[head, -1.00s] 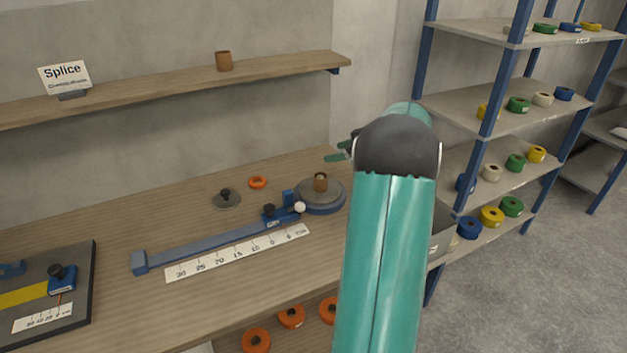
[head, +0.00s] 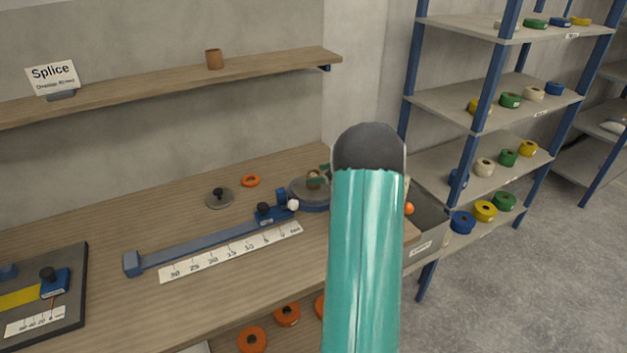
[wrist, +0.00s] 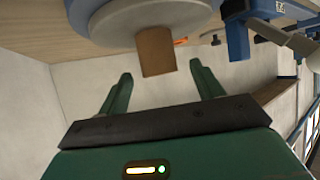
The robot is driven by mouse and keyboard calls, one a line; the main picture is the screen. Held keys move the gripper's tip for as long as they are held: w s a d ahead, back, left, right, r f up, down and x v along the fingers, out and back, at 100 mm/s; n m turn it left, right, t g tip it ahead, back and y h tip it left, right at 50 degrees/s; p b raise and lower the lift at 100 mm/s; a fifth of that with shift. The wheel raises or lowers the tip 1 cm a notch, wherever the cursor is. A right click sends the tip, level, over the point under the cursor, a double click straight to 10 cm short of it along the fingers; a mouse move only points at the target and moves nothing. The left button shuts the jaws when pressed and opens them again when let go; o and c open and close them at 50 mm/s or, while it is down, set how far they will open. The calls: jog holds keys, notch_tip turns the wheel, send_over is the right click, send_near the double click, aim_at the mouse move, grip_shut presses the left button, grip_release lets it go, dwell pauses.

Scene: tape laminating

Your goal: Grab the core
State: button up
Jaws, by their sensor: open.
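The core is a small brown cylinder (head: 313,174) standing on the round grey-blue hub (head: 307,200) at the right end of the blue guide rail. In the wrist view, the core (wrist: 156,52) sticks out from a pale disc (wrist: 125,22). My gripper (wrist: 161,71) is open, with its green fingers on either side of the core's free end and visible space to each. In the head view, my gripper (head: 320,175) is over the hub, its fingers small and partly hidden by my teal arm.
Another brown core (head: 214,60) stands on the wall shelf (head: 130,89). The blue rail (head: 200,246), a white scale (head: 230,252), a grey knobbed disc (head: 220,199) and an orange ring (head: 251,181) are on the bench. A bin (head: 425,235) and tape rack (head: 490,100) are right.

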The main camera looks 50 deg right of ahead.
aim_at(314, 174)
jog(key=shift+x, duration=1.55)
jog(key=c, duration=1.1)
jog(key=shift+o, duration=0.2)
